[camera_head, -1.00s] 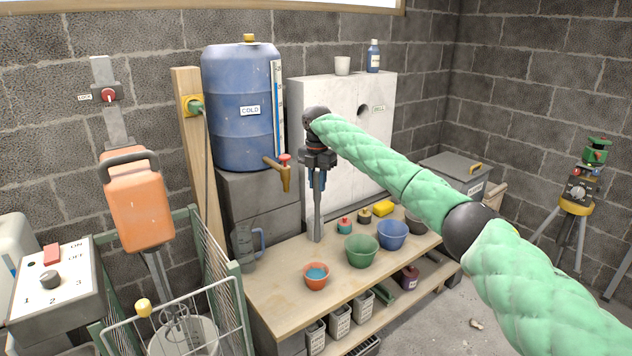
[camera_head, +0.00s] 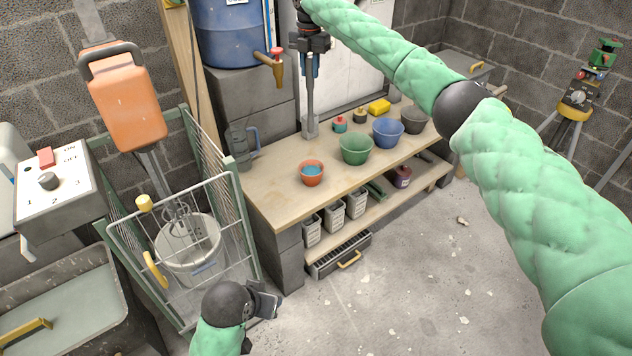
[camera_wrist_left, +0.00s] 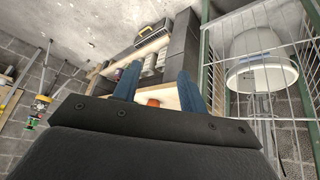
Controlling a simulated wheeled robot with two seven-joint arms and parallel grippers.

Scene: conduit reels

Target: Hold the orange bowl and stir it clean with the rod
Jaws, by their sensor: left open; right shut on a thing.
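The orange bowl (camera_head: 312,180) stands upright on the wooden workbench (camera_head: 262,195), near its left end, with something blue inside. A small orange part of it shows between the fingers in the left wrist view (camera_wrist_left: 153,102). My right gripper (camera_head: 311,72) is shut on the grey rod (camera_head: 310,98), which points down with its wider end behind the bowl and apart from it. I cannot tell if the rod touches the bench. My left gripper (camera_head: 268,302) is low in front of the bench, open and empty; its blue fingers (camera_wrist_left: 160,88) are spread in the wrist view.
A green bowl (camera_head: 356,150), a blue bowl (camera_head: 388,134) and a dark bowl (camera_head: 413,121) stand to the right on the bench. A grey jug (camera_head: 240,147) stands at its left end. A wire cage (camera_head: 250,245) around a bucket is left of my left gripper.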

